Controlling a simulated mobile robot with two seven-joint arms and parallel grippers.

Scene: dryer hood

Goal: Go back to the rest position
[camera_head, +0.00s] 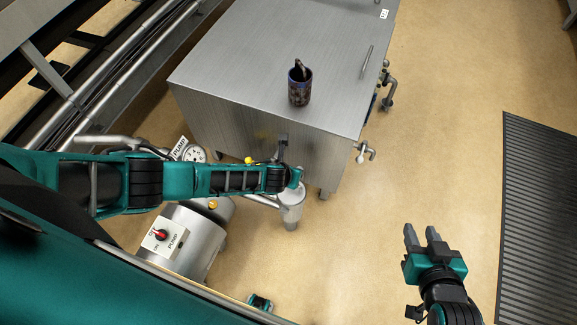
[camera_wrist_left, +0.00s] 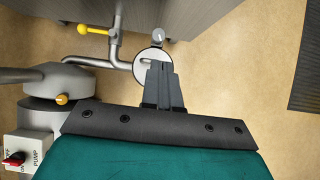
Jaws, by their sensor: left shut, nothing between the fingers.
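My left arm reaches in from the left across the front of the steel cabinet (camera_head: 270,55). In the left wrist view my left gripper (camera_wrist_left: 160,72) has its fingers together with nothing between them, over a round-topped metal fitting. In the head view its fingers are hard to make out at the end of the arm. My right gripper (camera_head: 422,234) is at the lower right, above bare floor, with a gap between its two fingers and nothing in it.
A dark patterned cup (camera_head: 299,87) with an object in it stands on the cabinet top. A ribbed dark mat (camera_head: 540,220) lies at right. The floor between is clear.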

